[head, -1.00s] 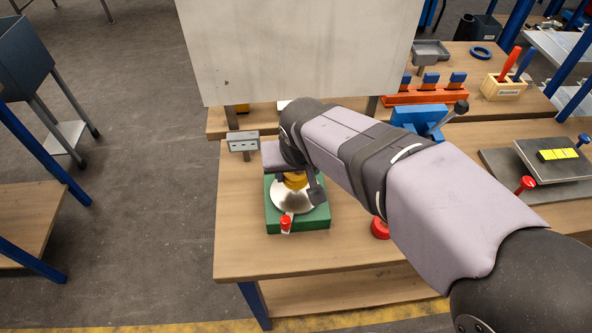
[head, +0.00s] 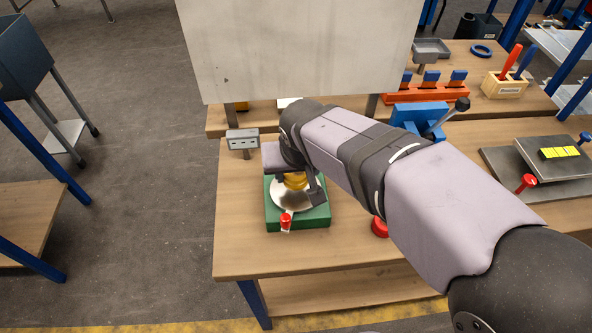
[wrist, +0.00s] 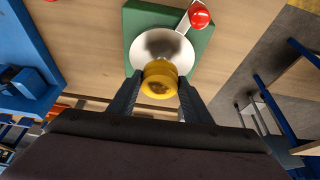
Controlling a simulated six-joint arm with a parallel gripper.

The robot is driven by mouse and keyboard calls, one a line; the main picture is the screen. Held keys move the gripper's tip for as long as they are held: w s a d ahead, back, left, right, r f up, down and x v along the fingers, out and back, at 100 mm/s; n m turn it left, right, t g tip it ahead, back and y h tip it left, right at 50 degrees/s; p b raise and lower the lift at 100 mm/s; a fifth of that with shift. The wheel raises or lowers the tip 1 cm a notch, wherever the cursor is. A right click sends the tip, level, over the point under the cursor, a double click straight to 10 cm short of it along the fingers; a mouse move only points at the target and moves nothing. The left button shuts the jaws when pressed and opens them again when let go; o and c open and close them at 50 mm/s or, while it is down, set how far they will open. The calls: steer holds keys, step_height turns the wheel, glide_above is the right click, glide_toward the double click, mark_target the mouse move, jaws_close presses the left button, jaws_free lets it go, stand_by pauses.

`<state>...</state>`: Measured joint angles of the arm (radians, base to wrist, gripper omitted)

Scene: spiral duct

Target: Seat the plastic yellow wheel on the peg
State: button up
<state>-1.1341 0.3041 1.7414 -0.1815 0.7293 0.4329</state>
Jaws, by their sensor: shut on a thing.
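The yellow wheel (wrist: 160,80) is between the fingers of my gripper (wrist: 158,88) in the wrist view, and the gripper is shut on it. In the head view the wheel (head: 296,181) shows partly below my gripper (head: 298,188). It is over a round silver disc (head: 290,199) on a green base (head: 316,219). I cannot tell whether the wheel touches the disc. The peg is not visible; the wheel and gripper cover the middle of the disc. A red knob (head: 286,220) on a pale lever is at the disc's front edge.
A grey box on a post (head: 243,140) stands just behind and left of the green base. A red button (head: 380,228) and a blue vise (head: 420,118) are to the right. A large pale panel (head: 300,50) rises behind. The wooden bench (head: 240,235) is bare left of the base.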

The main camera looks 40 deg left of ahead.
mark_target(297, 178)
steer(key=shift+f+b, duration=1.1)
steer(key=shift+f, duration=0.45)
steer(key=o, duration=1.2)
steer(key=shift+b+v, duration=0.65)
steer(key=shift+v, duration=3.05)
